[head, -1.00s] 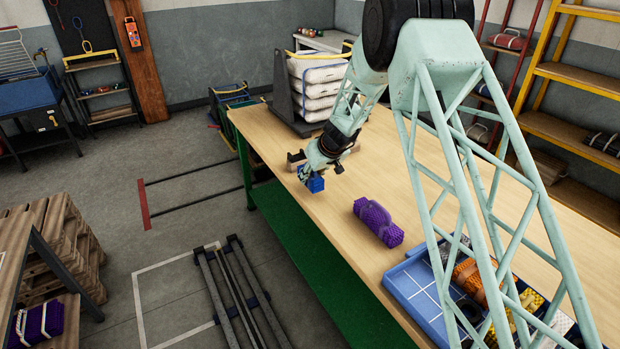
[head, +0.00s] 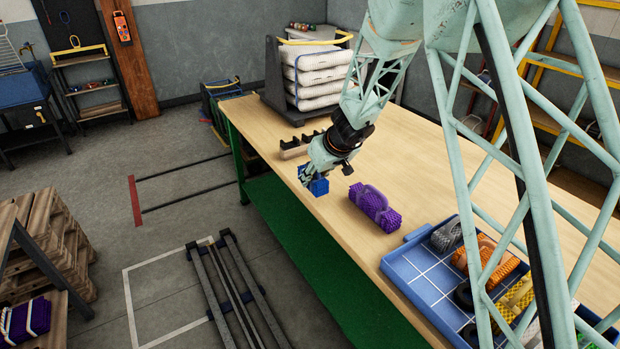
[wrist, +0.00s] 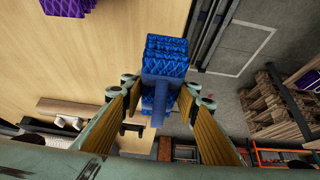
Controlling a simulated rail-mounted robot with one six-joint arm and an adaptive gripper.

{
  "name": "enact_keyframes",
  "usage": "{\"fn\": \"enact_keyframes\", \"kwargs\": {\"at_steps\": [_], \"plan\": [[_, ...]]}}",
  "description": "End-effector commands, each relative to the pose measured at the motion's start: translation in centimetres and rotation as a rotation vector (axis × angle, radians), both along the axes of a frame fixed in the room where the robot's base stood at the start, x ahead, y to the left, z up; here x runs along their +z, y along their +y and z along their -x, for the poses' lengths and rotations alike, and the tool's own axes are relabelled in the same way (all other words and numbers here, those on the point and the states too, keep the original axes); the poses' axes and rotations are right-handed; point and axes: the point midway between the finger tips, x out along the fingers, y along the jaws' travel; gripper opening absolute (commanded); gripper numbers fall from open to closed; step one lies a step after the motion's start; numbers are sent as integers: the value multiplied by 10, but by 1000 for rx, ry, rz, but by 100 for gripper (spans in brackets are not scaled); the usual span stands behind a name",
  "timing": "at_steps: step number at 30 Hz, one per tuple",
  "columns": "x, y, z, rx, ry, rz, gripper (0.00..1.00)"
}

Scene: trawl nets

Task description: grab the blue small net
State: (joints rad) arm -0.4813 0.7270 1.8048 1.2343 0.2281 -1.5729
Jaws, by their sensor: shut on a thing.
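The small blue net (wrist: 165,62) is a folded blue bundle between the two fingers of my gripper (wrist: 163,108) in the wrist view. The fingers are shut on it. In the head view the blue net (head: 319,187) hangs at the end of my gripper (head: 312,178), by the table's left edge. It appears held above the tabletop; the exact gap cannot be told. Part of the net is hidden by my gripper.
A purple net (head: 375,208) lies on the wooden table (head: 330,225) to the right. A blue tray (head: 412,262) with several coloured nets stands nearer. A dark notched rack (head: 300,147) and a stand with stacked white nets (head: 318,75) are behind.

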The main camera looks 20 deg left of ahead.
Motion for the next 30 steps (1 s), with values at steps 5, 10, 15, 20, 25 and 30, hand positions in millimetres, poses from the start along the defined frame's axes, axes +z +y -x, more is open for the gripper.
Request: {"fn": "enact_keyframes", "kwargs": {"at_steps": [5, 10, 15, 20, 25, 30], "plan": [[0, -11, 15, 0, 0, 0, 17], [2, -17, 24, 0, 0, 0, 17], [3, -21, 29, -1, 0, 0, 17], [3, -22, 30, -1, 0, 0, 17], [3, -22, 30, 0, 0, 0, 17], [3, -22, 30, 0, 0, 0, 17]]}}
